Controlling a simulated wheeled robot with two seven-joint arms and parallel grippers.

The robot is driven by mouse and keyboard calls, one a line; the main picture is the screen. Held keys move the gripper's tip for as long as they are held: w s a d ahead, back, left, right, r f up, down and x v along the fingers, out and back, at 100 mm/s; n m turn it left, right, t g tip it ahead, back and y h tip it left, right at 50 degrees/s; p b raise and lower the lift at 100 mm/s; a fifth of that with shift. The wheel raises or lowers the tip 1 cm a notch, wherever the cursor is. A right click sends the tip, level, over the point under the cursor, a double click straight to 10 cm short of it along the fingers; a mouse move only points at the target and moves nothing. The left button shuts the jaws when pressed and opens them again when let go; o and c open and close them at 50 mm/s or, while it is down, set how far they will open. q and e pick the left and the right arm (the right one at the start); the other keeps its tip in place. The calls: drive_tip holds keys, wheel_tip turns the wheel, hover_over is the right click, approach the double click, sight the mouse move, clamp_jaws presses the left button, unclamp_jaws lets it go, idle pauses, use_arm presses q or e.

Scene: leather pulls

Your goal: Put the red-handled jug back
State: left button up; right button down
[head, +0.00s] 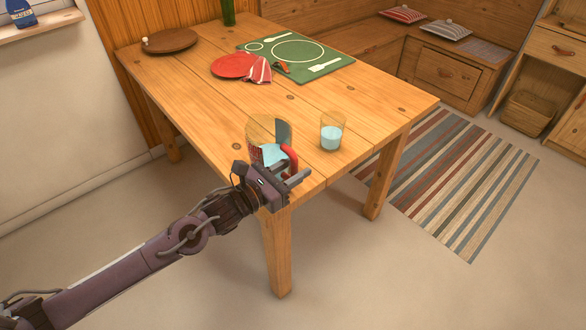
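The red-handled jug (262,130) stands upright near the table's front corner, see-through with light blue showing low inside it. Its red handle (291,155) faces right and toward me. My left gripper (295,174) is at the lower part of the handle, its fingers apart and pointing right. The handle's lower end shows close to the fingers; I cannot tell whether it is between them or touching. Part of the jug's lower side is hidden by the gripper. My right gripper is not in view.
A glass with light blue content (331,137) stands just right of the jug on the wooden table (200,100). Farther back are a red plate (232,65), a striped cloth (258,70), a green mat (330,70), a brown round board (170,41) and a green bottle (228,12). The table's middle is clear.

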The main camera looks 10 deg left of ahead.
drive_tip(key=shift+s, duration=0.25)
use_arm(q)
drive_tip(key=shift+r, duration=0.15)
